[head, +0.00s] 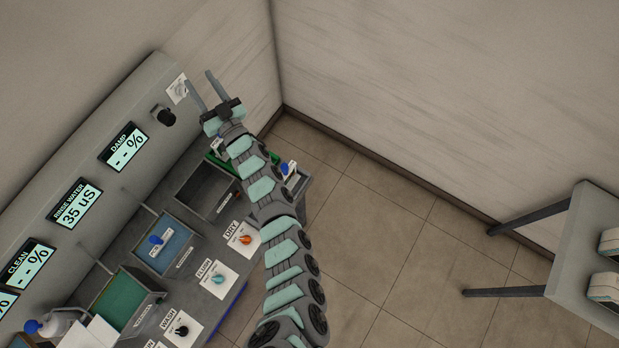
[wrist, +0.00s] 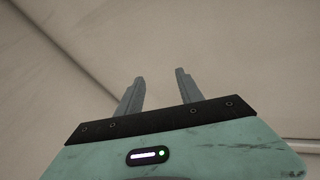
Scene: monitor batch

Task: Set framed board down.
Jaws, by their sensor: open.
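My gripper (head: 199,77) is open, its two fingers apart and pointing up toward the wall at the back end of the bench. In the wrist view my gripper (wrist: 160,75) has nothing between its fingers, only plain wall beyond. A green strip (head: 274,157) shows beside my arm at the far end of the bench, by the dark bin. It may be an edge of the framed board, but my arm covers much of it and I cannot tell. No framed board shows clearly in either view.
The bench holds a dark bin (head: 197,192), a blue-lined bin (head: 168,250) and a green-lined bin (head: 117,306). Knobs and displays line it, including the DAMP display (head: 123,147). A bottle (head: 58,325) stands at lower left. A table (head: 590,235) stands right; the floor between is clear.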

